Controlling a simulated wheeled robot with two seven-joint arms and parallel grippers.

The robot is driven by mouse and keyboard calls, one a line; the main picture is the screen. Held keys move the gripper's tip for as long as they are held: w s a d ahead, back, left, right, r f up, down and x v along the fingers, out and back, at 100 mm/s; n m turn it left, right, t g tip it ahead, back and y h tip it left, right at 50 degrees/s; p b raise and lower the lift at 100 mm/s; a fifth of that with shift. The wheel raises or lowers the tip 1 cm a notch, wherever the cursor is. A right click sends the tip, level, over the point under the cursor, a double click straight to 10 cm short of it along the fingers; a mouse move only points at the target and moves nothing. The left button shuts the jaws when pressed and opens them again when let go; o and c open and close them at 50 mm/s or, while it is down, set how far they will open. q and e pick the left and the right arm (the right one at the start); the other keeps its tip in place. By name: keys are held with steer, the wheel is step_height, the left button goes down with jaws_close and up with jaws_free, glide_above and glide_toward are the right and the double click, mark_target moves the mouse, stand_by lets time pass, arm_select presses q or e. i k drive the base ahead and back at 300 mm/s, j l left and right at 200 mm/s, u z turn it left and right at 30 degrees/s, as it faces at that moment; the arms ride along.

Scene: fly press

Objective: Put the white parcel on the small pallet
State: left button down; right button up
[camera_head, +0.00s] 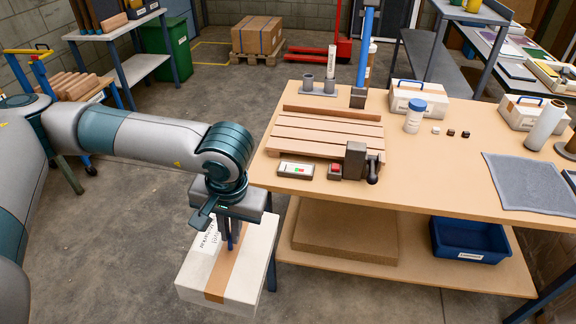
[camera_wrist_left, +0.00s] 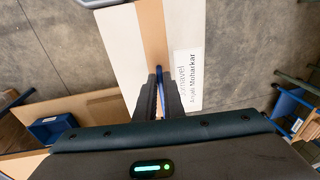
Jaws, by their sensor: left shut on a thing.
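The white parcel (camera_head: 195,277) has a brown tape band and a printed label. It hangs over the floor, left of and in front of the workbench. My left gripper (camera_head: 229,243) is above the parcel, its fingers shut on the parcel's blue handle. In the left wrist view the fingers (camera_wrist_left: 158,95) close on the handle over the tape band of the parcel (camera_wrist_left: 122,50). The small pallet (camera_head: 325,133), of wooden slats, lies on the bench to the right of the gripper and looks empty. My right gripper is not in view.
The workbench (camera_head: 440,185) carries a dark clamp (camera_head: 356,160) and a small label stand (camera_head: 296,170) at the pallet's front edge. A blue bin (camera_head: 470,240) sits on the lower shelf.

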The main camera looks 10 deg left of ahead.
mark_target(344, 139)
steer(key=i+j, duration=0.1)
steer(key=j, duration=0.3)
steer(key=i+j, duration=0.1)
steer(key=j, duration=0.35)
steer(key=i+j, duration=0.15)
steer(key=j, duration=0.25)
steer(key=i+j, duration=0.1)
steer(key=j, duration=0.35)
steer(key=z, duration=1.65)
